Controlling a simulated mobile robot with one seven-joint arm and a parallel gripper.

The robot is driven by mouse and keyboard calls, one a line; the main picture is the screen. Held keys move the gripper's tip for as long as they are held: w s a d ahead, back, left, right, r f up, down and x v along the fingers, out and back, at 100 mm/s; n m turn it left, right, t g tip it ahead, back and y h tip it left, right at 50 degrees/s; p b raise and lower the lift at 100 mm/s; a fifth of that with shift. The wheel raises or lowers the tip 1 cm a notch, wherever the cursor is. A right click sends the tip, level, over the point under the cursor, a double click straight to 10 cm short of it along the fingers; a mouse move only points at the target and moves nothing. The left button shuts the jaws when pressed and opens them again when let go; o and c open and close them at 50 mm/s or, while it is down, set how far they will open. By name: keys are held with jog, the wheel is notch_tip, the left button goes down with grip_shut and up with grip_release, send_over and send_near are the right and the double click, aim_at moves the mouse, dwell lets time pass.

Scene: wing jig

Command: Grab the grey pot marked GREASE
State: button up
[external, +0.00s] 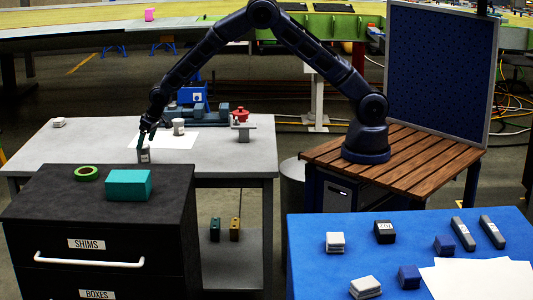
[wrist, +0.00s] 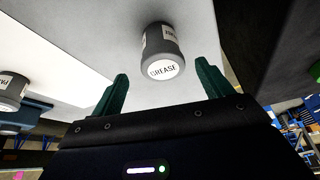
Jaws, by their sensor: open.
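The grey pot marked GREASE (wrist: 163,48) is in the upper middle of the wrist view, its lettered white lid facing the camera. In the external view the grey pot (external: 144,156) stands on the grey table (external: 225,160), close behind the black cabinet. My gripper (wrist: 161,70) is open, with its two green fingers apart. The pot lies between and beyond the fingertips, and I see no contact. In the external view my gripper (external: 145,138) points down just above the pot.
A second, pale pot (external: 178,127) stands behind on the table near a white sheet; a lettered pot (wrist: 12,90) shows at the wrist view's left. The black cabinet (external: 45,195) carries a teal box (external: 129,185) and a green tape roll (external: 87,173).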

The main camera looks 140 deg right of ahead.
aim_at(144, 146)
jog(key=shift+a+x, duration=0.1)
jog(key=shift+x, duration=1.25)
jog(key=shift+a+x, duration=0.15)
jog(key=shift+x, duration=1.25)
jog(key=shift+w, duration=0.15)
jog(key=c, duration=1.1)
jog(key=shift+r, duration=0.1)
